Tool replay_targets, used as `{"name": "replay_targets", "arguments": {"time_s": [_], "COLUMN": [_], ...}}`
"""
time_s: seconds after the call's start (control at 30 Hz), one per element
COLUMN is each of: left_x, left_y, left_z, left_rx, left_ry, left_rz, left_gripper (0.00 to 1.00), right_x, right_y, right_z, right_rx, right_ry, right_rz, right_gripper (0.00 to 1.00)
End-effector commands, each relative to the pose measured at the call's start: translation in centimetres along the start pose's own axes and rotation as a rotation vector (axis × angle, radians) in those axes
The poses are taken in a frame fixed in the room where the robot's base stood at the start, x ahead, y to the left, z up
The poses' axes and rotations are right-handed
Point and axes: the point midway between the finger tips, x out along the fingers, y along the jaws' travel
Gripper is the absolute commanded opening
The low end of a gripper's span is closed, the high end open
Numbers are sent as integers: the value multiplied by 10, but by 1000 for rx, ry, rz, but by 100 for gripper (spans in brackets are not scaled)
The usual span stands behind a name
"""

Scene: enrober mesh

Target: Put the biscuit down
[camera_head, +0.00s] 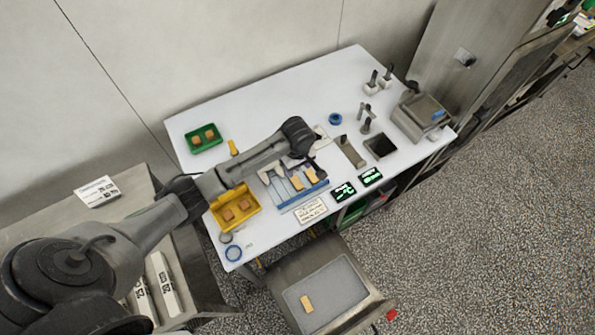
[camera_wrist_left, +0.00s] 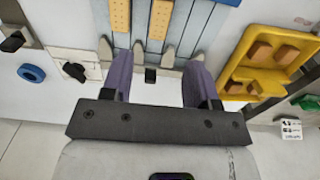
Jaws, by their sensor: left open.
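My left gripper (camera_head: 291,166) is open over the mesh board (camera_head: 284,192), a pale blue slatted surface with a darker blue edge bar. In the left wrist view the two purple fingers (camera_wrist_left: 158,72) stand apart with nothing between them. Two tan biscuits lie side by side on the slats: one biscuit (camera_head: 297,183) and another biscuit (camera_head: 311,175). In the left wrist view they show at the top, one biscuit (camera_wrist_left: 121,14) and the other biscuit (camera_wrist_left: 160,18), beyond the fingertips. The gripper and forearm hide part of the board. My right gripper is not in view.
A yellow tray (camera_head: 255,206) with biscuits is left of the board, and a green tray (camera_head: 192,146) with biscuits stands farther back. A grey tray (camera_head: 335,283) below the table holds one biscuit (camera_head: 307,303).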

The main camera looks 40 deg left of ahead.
Motion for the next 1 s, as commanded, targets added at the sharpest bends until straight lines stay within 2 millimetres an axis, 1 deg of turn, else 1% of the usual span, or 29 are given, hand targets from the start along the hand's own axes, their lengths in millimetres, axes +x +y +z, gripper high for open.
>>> {"name": "replay_targets", "arguments": {"time_s": [0.03,0.2,0.37,0.47,0.53,0.57,0.6,0.67,0.7,0.73,0.8,0.87,0.9,1.0], "left_x": [-5,-15,-15,-6,4,10,16,24,28,29,29,26,23,12], "left_y": [0,0,-1,-9,-21,-28,-39,-58,-73,-84,-109,-131,-146,-179], "left_z": [0,0,2,16,35,46,61,86,102,113,135,151,159,173], "left_rx": [0,-1,8,78,181,240,326,467,564,633,785,902,973,1123], "left_ry": [0,0,-1,-5,-8,-8,-8,-6,0,6,30,56,76,132], "left_rz": [1,0,0,8,24,34,50,81,104,121,160,186,201,221], "left_gripper": [54,54,54,54,54,54,54,54,54,54,54,54,54,54], "right_x": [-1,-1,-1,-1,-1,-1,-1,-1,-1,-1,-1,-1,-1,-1], "right_y": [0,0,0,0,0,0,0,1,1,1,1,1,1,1], "right_z": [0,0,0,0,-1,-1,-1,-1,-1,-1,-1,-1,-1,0], "right_rx": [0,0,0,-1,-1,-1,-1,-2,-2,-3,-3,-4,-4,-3], "right_ry": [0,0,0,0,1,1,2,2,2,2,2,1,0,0], "right_rz": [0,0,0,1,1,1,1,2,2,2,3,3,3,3], "right_gripper": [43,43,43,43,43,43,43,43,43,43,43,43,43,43]}}
